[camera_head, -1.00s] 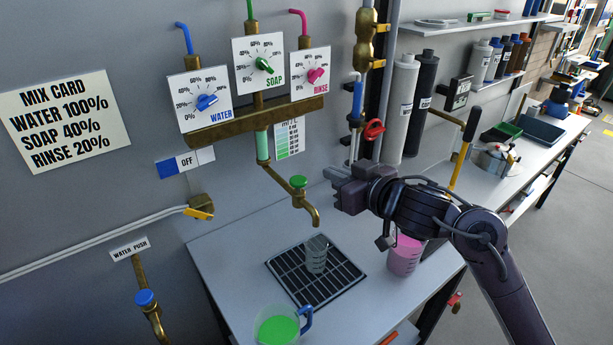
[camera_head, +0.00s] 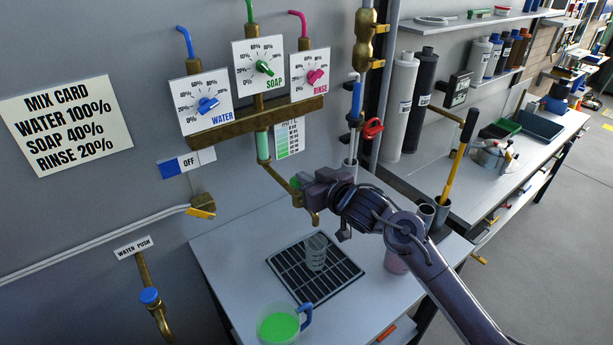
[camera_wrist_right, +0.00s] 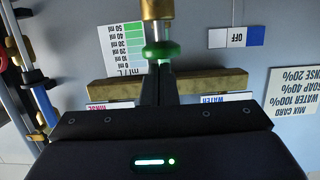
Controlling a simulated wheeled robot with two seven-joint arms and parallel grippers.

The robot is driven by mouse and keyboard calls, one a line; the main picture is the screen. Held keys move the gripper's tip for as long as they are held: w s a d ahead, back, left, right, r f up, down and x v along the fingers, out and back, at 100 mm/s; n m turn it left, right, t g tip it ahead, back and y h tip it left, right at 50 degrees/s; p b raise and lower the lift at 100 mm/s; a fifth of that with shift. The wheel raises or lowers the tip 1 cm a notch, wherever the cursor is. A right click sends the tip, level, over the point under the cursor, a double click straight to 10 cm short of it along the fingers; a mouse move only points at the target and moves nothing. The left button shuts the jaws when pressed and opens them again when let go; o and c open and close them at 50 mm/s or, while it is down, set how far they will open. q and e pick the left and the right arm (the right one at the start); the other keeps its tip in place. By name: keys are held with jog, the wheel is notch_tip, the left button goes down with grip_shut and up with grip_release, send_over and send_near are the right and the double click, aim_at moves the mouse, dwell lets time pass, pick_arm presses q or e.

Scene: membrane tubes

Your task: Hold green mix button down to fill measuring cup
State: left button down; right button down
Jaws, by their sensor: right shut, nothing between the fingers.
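The green mix button (camera_head: 294,182) sits on top of the brass spout and is mostly covered by my right gripper (camera_head: 304,181). In the right wrist view the green button (camera_wrist_right: 161,50) shows just beyond the tips of my shut, empty fingers (camera_wrist_right: 160,78). I cannot tell whether they touch it or whether it is pressed. The clear measuring cup (camera_head: 316,254) stands upright on the black drain grate (camera_head: 290,285), below the spout. I see no liquid in it. My left gripper is not in view.
A jug of green liquid (camera_head: 278,325) stands at the table's front. A pink cup (camera_head: 397,262) is partly hidden behind my right arm. The WATER dial (camera_head: 208,105), SOAP dial (camera_head: 264,68) and RINSE dial (camera_head: 315,77) are above. A mix card (camera_head: 65,123) hangs on the wall.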

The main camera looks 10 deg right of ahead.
jog(key=shift+w, duration=0.1)
jog(key=shift+f, duration=0.15)
jog(key=shift+f+b, duration=0.35)
jog(key=shift+f, duration=0.45)
jog(key=shift+a+f, duration=0.1)
jog(key=shift+f, duration=0.2)
dwell(0.7)
